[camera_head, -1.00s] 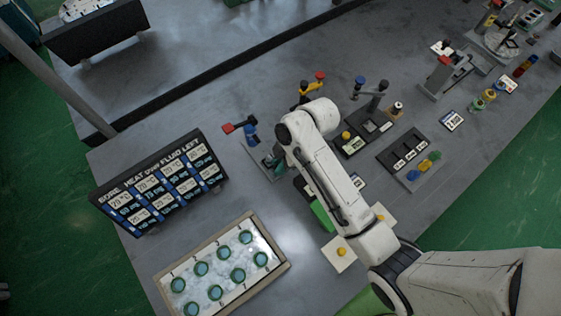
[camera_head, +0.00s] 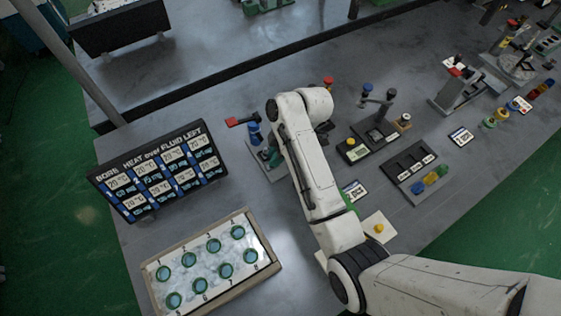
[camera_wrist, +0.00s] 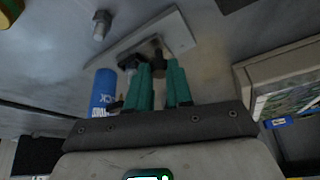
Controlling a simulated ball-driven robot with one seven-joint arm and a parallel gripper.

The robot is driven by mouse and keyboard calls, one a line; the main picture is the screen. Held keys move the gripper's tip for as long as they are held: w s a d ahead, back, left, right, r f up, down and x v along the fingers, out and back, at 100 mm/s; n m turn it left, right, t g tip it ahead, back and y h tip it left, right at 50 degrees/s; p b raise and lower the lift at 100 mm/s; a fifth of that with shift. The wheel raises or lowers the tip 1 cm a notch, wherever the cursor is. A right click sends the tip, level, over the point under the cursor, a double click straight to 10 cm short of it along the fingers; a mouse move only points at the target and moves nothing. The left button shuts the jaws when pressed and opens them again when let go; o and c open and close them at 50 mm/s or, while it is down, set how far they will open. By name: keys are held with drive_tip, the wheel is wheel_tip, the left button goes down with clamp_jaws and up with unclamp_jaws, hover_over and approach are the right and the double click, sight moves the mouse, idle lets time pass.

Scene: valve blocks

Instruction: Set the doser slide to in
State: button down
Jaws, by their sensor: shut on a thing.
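My gripper (camera_wrist: 160,66) has two teal fingers in the wrist view, shut on a small dark part (camera_wrist: 157,56). This part belongs to a dark mechanism on a pale grey plate (camera_wrist: 180,32), and I take it for the doser slide's handle. The fingertips largely hide it, so I cannot tell whether the slide stands in or out.
A blue labelled cylinder (camera_wrist: 103,90) stands close left of the fingers.

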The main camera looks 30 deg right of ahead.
drive_tip(key=shift+s+f, duration=0.1)
drive_tip(key=c, duration=1.3)
unclamp_jaws()
drive_tip(key=shift+d+r, duration=0.2)
drive_tip(key=shift+r, duration=0.35)
drive_tip(key=p+v, duration=0.2)
drive_tip(key=v, duration=0.7)
drive_tip(key=shift+r, duration=0.35)
